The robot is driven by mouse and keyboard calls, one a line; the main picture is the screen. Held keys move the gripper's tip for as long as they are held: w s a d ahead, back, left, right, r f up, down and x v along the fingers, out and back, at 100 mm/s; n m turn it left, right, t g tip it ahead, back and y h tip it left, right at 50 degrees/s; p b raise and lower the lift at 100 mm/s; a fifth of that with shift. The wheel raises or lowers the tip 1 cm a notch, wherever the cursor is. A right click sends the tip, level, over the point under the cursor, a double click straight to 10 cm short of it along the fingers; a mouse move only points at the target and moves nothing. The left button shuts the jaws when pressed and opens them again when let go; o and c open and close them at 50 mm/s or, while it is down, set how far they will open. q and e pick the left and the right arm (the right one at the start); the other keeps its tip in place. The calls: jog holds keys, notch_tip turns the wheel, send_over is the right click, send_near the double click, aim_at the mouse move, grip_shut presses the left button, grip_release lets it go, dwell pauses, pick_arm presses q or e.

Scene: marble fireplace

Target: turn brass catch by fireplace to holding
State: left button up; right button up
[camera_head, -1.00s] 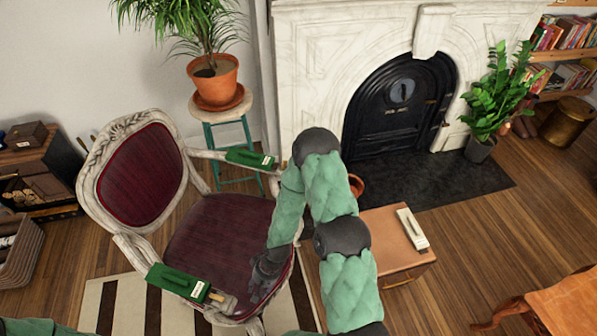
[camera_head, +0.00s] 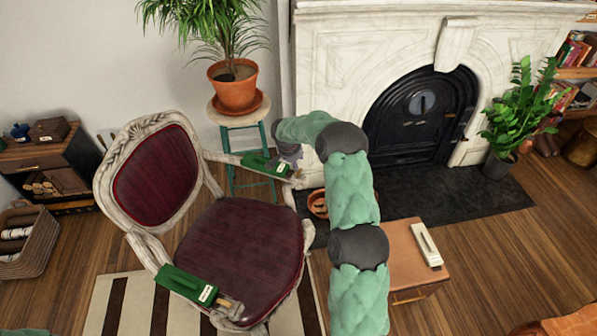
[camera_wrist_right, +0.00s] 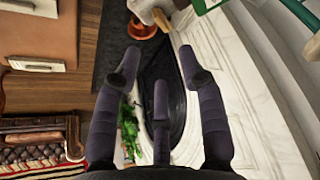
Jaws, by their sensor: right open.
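A black arched fireplace door (camera_head: 420,110) with a round plate stands in the white marble surround; a brass catch cannot be made out on it. A green labelled block (camera_head: 188,285) lies on the near chair arm, with a small brass-coloured piece (camera_head: 230,306) at its end. A similar green block (camera_head: 262,163) lies on the far chair arm. My right gripper (camera_head: 287,156) is close to this far block, partly hidden by its own arm; I cannot tell if they touch. In the wrist view the right gripper (camera_wrist_right: 159,66) is open, with nothing between its fingers. My left gripper is out of view.
A red-seated chair (camera_head: 240,240) stands in front. A potted plant (camera_head: 237,92) stands on a teal-legged stool (camera_head: 242,122) behind it. A small table (camera_head: 410,262) holds a white labelled block (camera_head: 427,245). A terracotta bowl (camera_head: 318,204) and another plant (camera_head: 520,110) are by the hearth.

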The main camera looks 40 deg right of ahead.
aim_at(299, 172)
jog(key=b+x, duration=0.2)
jog(key=x, duration=0.8)
jog(key=shift+a+f+b, duration=0.1)
jog(key=shift+f+b, duration=0.05)
jog(key=shift+b, duration=0.15)
grip_shut()
